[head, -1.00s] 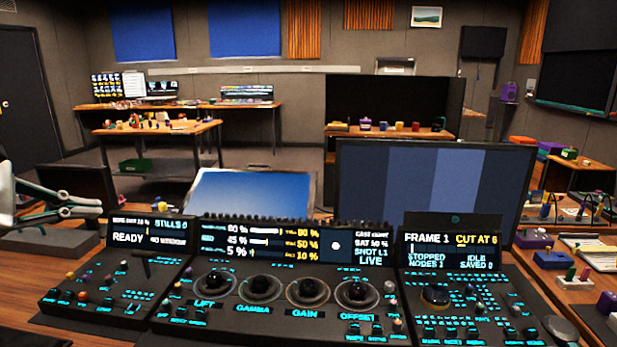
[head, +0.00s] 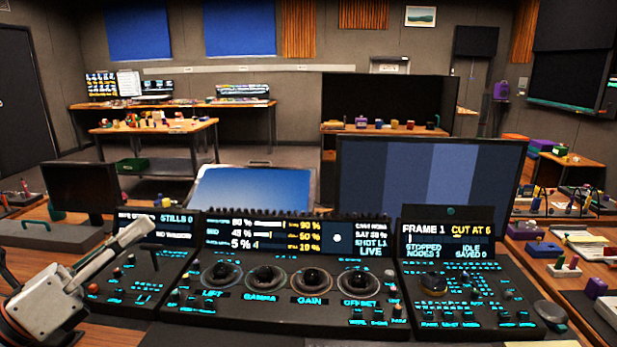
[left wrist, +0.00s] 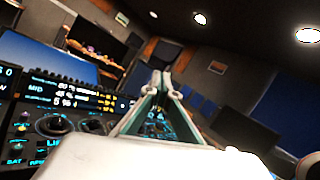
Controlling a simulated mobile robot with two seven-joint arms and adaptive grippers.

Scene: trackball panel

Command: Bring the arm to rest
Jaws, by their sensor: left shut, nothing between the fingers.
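My left gripper (head: 148,224) is at the lower left of the head view, in front of the left section of the control panel (head: 140,277). Its fingers point up and to the right, and they are shut with nothing between them. They partly cover the left section's small display. In the left wrist view the closed fingertips (left wrist: 160,78) point away over the lit panel. My right gripper is not in view.
The panel's middle section has a row of trackballs (head: 265,279); the right section (head: 465,291) has another ball. A large monitor (head: 430,190) and a tilted blue screen (head: 252,188) stand behind. A dark monitor (head: 80,190) is at left. Side desks hold small objects.

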